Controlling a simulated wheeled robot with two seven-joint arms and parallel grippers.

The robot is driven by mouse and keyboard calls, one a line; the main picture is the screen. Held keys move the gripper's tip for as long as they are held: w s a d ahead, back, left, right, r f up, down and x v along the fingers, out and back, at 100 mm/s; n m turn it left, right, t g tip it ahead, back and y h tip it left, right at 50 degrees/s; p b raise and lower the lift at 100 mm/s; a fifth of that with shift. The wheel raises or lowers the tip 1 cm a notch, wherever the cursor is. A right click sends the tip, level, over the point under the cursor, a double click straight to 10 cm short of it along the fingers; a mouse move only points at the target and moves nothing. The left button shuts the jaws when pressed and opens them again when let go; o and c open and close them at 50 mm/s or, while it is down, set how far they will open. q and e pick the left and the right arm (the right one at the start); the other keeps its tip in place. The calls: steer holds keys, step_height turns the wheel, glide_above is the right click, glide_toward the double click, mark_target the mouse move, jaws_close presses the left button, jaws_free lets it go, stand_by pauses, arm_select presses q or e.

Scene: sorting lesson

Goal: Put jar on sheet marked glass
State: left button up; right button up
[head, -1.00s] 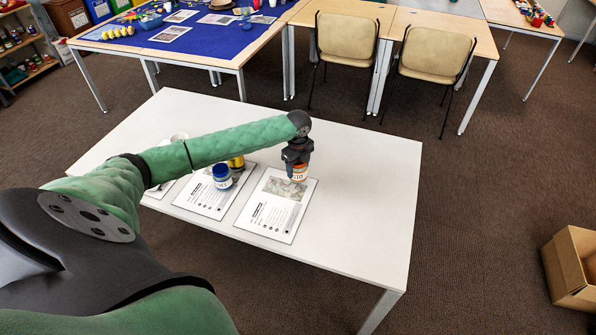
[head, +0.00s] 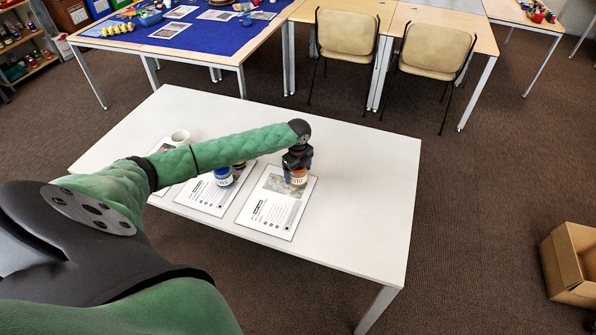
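A small jar (head: 297,179) with an orange band and a pale label is upright at the upper right part of the right-hand sheet (head: 270,214). My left gripper (head: 297,168) points down over the jar and is shut on its top. The jar's base looks at or very near the sheet; I cannot tell if it touches. The middle sheet (head: 206,200) bears a blue-lidded jar (head: 223,177) and a yellow item mostly hidden by my arm. A left sheet (head: 165,146) is partly covered by my arm. The sheets' print is too small to read. My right gripper is out of view.
The white table (head: 345,215) is clear to the right of the sheets. A white cup (head: 180,136) stands at its left, behind my arm. A cardboard box (head: 568,268) sits on the floor at right. Two chairs (head: 346,35) and (head: 436,52) stand beyond.

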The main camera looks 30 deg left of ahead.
arm_select(q)
steer(key=shift+r, duration=0.15)
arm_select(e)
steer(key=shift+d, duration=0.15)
arm_select(q)
steer(key=shift+r, duration=0.2)
step_height(320, 180, up, 11)
steer(key=b, duration=0.3)
steer(key=shift+f+b, duration=0.2)
steer(key=shift+b, duration=0.15)
steer(key=shift+r, duration=0.55)
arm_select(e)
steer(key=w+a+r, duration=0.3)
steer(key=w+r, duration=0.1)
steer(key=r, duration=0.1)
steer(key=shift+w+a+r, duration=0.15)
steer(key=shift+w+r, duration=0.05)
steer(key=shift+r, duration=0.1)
